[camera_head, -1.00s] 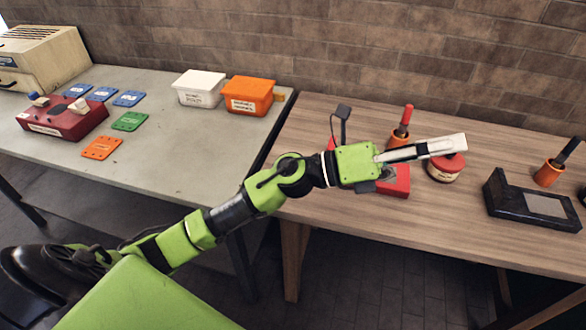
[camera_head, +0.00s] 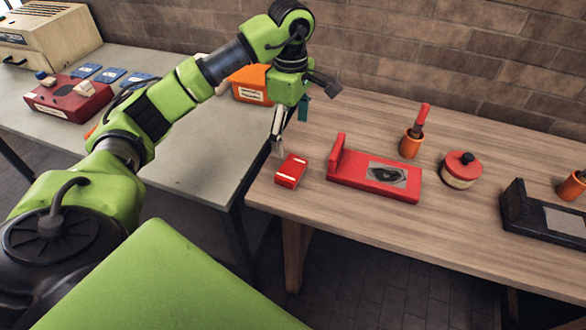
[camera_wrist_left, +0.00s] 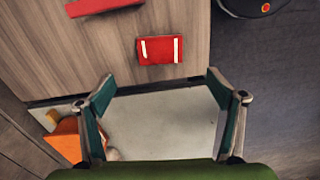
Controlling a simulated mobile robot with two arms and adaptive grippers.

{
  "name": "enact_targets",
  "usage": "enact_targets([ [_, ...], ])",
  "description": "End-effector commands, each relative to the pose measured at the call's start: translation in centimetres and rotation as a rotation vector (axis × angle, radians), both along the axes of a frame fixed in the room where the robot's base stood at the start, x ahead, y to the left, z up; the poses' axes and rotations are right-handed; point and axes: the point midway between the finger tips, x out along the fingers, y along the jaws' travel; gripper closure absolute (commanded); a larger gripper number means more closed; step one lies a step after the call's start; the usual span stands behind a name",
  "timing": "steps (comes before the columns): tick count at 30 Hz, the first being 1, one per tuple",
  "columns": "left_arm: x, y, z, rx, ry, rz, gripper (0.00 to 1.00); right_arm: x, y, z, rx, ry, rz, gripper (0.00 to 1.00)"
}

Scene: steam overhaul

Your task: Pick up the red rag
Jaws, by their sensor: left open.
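The red rag (camera_head: 291,171), a small folded red block with white stripes, lies on the wooden table near its left edge. It also shows in the left wrist view (camera_wrist_left: 158,50), above and ahead of the fingertips. My left gripper (camera_head: 285,138) points down near the rag, just behind and left of it in the head view. In the wrist view its two fingers (camera_wrist_left: 160,82) are spread wide with nothing between them. The rag is apart from the fingers. My right gripper is not in view.
A red stand with a grey plate (camera_head: 345,178) sits right of the rag. An orange cup with a red-handled tool (camera_head: 410,146), a red-lidded tin (camera_head: 461,172) and a black device (camera_head: 512,208) stand further right. An orange bin (camera_head: 244,82) is on the grey table behind my arm.

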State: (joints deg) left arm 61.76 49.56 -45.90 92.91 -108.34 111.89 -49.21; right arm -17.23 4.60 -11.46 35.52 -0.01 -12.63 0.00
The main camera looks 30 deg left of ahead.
Motion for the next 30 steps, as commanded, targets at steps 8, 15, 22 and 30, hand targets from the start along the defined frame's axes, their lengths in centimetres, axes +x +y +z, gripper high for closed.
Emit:
enact_targets([
  [8,-0.1,-0.1,-5.5,-0.005,0.004,-0.001,0.15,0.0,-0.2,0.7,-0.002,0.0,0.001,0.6],
  [15,-0.1,-0.1,-7.4,-0.005,0.001,0.0,0.15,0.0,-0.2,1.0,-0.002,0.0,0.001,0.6],
  [22,-0.1,-0.2,-10.5,-0.007,0.003,-0.001,0.15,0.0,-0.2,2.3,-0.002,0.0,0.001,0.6],
  [30,0.0,-0.1,-12.4,-0.006,-0.001,-0.001,0.15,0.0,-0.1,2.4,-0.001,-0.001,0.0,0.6],
])
